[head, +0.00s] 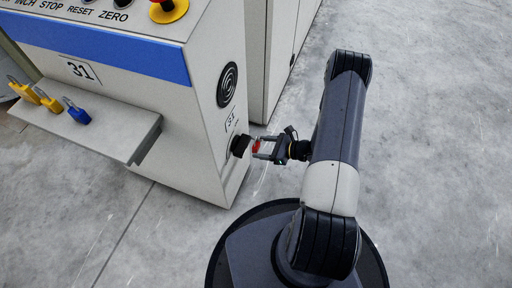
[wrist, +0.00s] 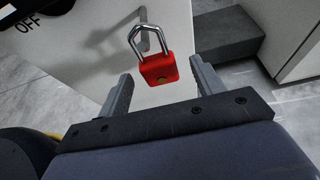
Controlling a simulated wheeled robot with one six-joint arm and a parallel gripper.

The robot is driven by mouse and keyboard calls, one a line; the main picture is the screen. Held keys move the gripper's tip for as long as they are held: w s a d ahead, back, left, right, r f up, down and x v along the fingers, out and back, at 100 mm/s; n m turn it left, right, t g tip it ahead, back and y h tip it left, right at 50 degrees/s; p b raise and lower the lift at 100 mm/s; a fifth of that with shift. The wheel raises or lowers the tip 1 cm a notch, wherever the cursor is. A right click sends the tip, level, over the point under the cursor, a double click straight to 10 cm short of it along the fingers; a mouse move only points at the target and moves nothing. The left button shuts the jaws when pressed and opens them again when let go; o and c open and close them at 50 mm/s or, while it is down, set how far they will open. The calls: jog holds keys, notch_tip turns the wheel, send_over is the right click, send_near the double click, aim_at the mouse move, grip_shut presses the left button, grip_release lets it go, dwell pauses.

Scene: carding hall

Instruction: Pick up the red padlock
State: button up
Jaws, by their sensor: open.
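The red padlock (wrist: 160,69) shows in the wrist view with its silver shackle upward, in front of the pale cabinet side. My gripper (head: 264,148) is open and reaches toward the panel from the right. In the wrist view its two grey fingers (wrist: 160,77) stand on either side of the padlock body, with a gap visible on both sides.
The cabinet (head: 205,130) carries a ledge (head: 120,135) with a blue padlock (head: 77,112) and two yellow padlocks (head: 48,101) at its left. Another cabinet (head: 283,50) stands behind. The concrete floor at right is clear.

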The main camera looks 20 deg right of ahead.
aim_at(259, 147)
jog(key=shift+b+x, duration=0.3)
jog(key=shift+x, duration=1.25)
jog(key=c, duration=1.1)
jog(key=shift+r, duration=0.15)
